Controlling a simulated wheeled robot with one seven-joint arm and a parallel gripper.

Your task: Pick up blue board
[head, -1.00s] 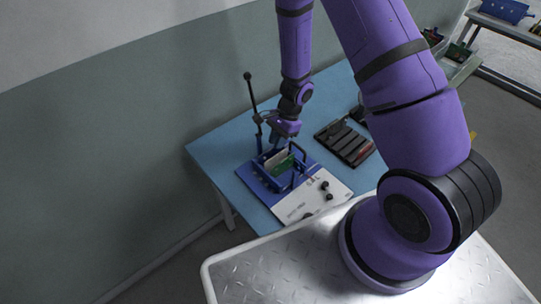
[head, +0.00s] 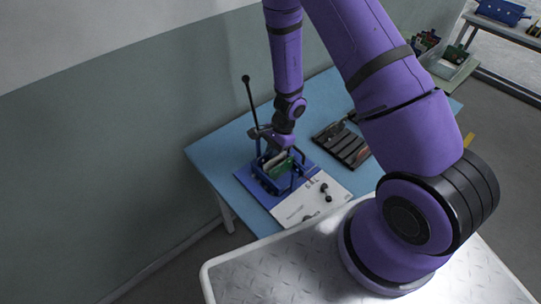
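A blue fixture (head: 246,177) with a raised frame, a blue base and a tall black lever stands on the light-blue table. A green board (head: 284,166) sits upright or tilted inside its frame, with a pale piece beside it. I cannot make out a separate blue board there. My gripper (head: 275,152) points down at the top of the frame, beside the lever and close to the green board. Its fingers are small and partly hidden, so I cannot tell whether they are open or touch anything.
A white panel (head: 297,207) with black knobs adjoins the fixture. A black slotted tray (head: 340,146) with a reddish piece lies to its right. A bin (head: 447,68) and green parts stand at the far right. A blue object (head: 502,11) lies on a back table.

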